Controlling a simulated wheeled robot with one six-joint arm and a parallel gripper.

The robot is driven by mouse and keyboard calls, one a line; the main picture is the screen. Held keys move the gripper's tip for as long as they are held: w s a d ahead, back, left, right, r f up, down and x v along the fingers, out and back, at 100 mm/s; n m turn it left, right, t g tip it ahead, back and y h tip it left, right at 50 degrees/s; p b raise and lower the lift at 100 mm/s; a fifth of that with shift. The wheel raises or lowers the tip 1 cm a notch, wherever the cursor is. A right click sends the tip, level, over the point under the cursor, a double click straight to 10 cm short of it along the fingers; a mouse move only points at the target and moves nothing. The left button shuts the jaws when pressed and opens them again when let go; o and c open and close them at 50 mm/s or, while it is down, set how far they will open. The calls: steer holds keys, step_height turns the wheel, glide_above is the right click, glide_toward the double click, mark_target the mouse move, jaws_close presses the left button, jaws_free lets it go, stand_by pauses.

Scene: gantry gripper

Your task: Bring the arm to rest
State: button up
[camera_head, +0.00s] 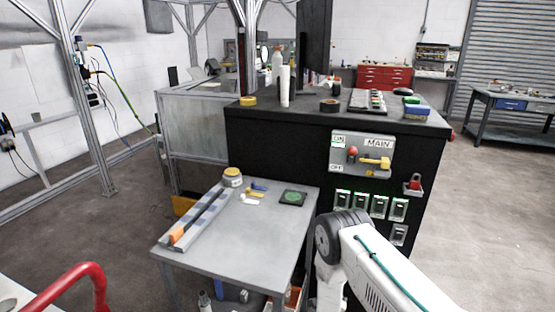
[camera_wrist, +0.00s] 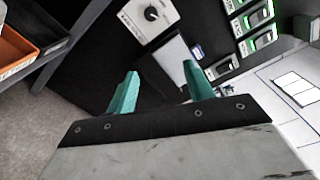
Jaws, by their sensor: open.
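My gripper (camera_wrist: 160,70) shows in the wrist view with two teal fingers spread apart and nothing between them. Its tips point toward the dark face of the black cabinet, just below a grey box with a black dial (camera_wrist: 152,14). I cannot tell whether the fingertips touch anything. In the head view my white arm (camera_head: 378,262) rises from the lower right, bent in front of the black cabinet (camera_head: 275,150). The gripper itself is hidden in that view.
Left of the arm stands a grey table (camera_head: 245,240) with small items. Orange bins (camera_wrist: 14,45) sit left in the wrist view. Floor is open at right.

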steer(key=s+a+f+n+g+y, duration=0.25)
steer(key=s+f+n+g, duration=0.25)
steer(key=f+n+g, duration=0.3)
steer(key=s+r+n+g+y, duration=0.1)
steer(key=s+r+n+g, duration=0.3)
steer(key=r, duration=0.8)
steer(key=s+r+n+g+y, duration=0.25)
steer(key=s+r+n, duration=0.3)
steer(key=r, duration=0.65)
steer(key=s+r+n+g+y, duration=0.1)
steer(key=s+r+n+g, duration=0.35)
steer(key=r, duration=0.75)
steer(key=s+d+r+n+t, duration=0.1)
steer(key=s+d+r, duration=0.3)
steer(key=s+r, duration=0.7)
steer(key=s+d+r+n+t+h, duration=0.1)
steer(key=s+d+r+n+t, duration=0.1)
steer(key=s+r, duration=0.9)
step_height(320, 180, up, 4)
steer(key=shift+s+d+r+n, duration=0.25)
steer(key=shift+d+n, duration=0.45)
steer(key=shift+d, duration=0.25)
